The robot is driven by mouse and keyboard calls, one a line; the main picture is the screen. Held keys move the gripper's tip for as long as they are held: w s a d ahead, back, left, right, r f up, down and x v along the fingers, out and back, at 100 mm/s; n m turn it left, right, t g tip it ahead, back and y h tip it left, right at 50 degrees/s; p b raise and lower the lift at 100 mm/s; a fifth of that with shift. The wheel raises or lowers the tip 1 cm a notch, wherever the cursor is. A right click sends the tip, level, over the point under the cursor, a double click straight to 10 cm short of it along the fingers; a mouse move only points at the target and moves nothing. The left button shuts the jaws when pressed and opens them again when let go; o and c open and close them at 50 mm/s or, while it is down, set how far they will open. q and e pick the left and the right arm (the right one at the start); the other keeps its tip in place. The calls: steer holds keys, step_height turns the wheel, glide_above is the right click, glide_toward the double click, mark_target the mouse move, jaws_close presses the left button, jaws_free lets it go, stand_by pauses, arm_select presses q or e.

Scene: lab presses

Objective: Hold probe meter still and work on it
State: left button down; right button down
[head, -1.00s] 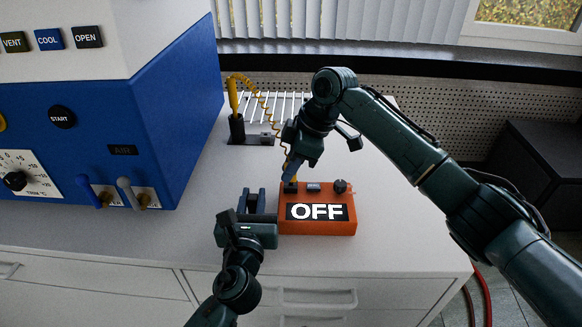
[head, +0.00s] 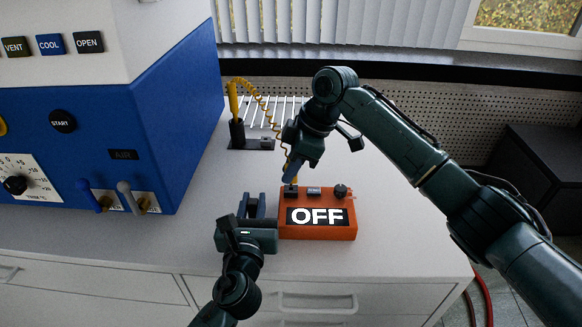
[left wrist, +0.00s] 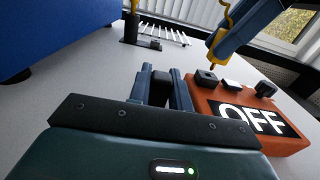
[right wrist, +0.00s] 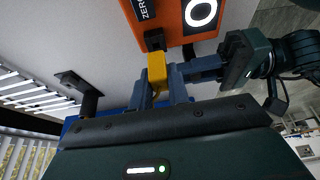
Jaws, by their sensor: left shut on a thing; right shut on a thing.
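The probe meter (head: 318,232) is an orange box reading OFF, with a dark socket (left wrist: 207,78), a ZERO button (head: 314,191) and a knob (head: 341,190) on top. My left gripper (head: 252,203) is at the meter's left side, shut on it; the gripped part is mostly hidden between the fingers. My right gripper (head: 291,172) is shut on a yellow plug (right wrist: 157,72) above the meter's left end. The plug's tip (left wrist: 212,64) is at the dark socket; I cannot tell whether it is seated. A coiled yellow cord (head: 268,112) runs to a yellow probe (head: 233,97) upright in a dark holder (head: 237,131).
A blue and white press (head: 90,110) with levers stands at the left.

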steer(key=shift+r, duration=0.15)
arm_select(q)
steer(key=shift+r, duration=0.1)
arm_select(e)
steer(key=shift+r, duration=2.85)
arm_select(q)
steer(key=c, duration=1.2)
jaws_free()
